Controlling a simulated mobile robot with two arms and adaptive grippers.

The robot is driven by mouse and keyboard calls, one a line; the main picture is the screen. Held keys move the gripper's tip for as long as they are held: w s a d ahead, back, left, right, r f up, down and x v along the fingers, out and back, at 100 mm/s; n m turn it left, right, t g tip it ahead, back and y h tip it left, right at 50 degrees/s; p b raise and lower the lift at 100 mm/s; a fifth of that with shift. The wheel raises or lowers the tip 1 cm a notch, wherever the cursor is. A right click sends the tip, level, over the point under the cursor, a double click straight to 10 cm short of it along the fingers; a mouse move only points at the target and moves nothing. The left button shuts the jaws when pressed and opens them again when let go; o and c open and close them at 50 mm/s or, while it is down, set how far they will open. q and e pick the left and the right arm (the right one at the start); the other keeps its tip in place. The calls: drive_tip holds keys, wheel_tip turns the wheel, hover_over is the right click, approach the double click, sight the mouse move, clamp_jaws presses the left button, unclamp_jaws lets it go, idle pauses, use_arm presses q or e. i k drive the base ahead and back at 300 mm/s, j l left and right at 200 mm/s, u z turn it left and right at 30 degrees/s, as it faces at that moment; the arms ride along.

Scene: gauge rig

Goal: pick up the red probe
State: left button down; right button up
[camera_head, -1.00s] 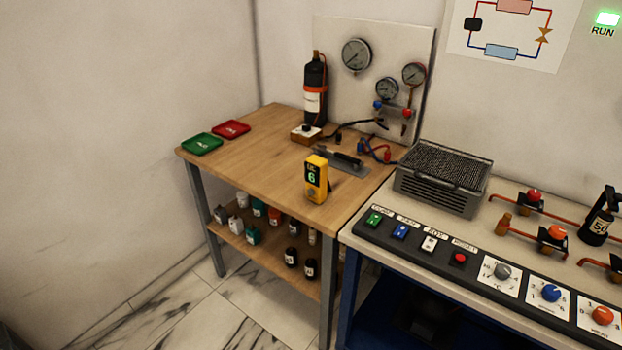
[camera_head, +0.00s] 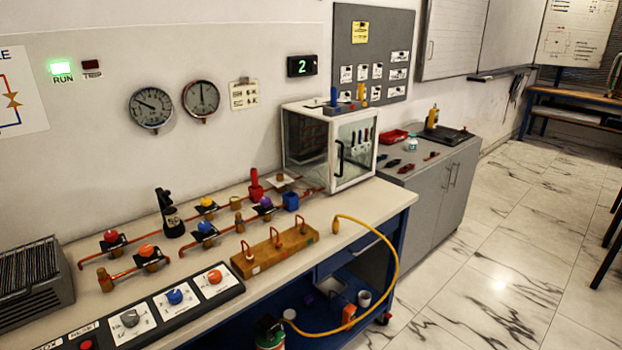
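I cannot tell for sure which thing is the red probe. A small thin red item (camera_head: 431,156) lies on the grey cabinet top at the right, beside several small dark and red pieces (camera_head: 392,163). A red upright piece (camera_head: 256,187) stands on the bench left of the glass-fronted box. These are too small to identify. Neither of my grippers is in view.
The long bench carries pipes with valves, a wooden block (camera_head: 275,249) and a control panel (camera_head: 150,312). A glass-fronted box (camera_head: 333,150) stands at its far end. A yellow hose (camera_head: 396,262) hangs over the front edge. Marble floor (camera_head: 480,270) lies open at the right.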

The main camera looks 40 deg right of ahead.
sight(254, 170)
drive_tip(key=z, duration=0.75)
drive_tip(key=l, duration=0.1)
drive_tip(key=i, duration=0.05)
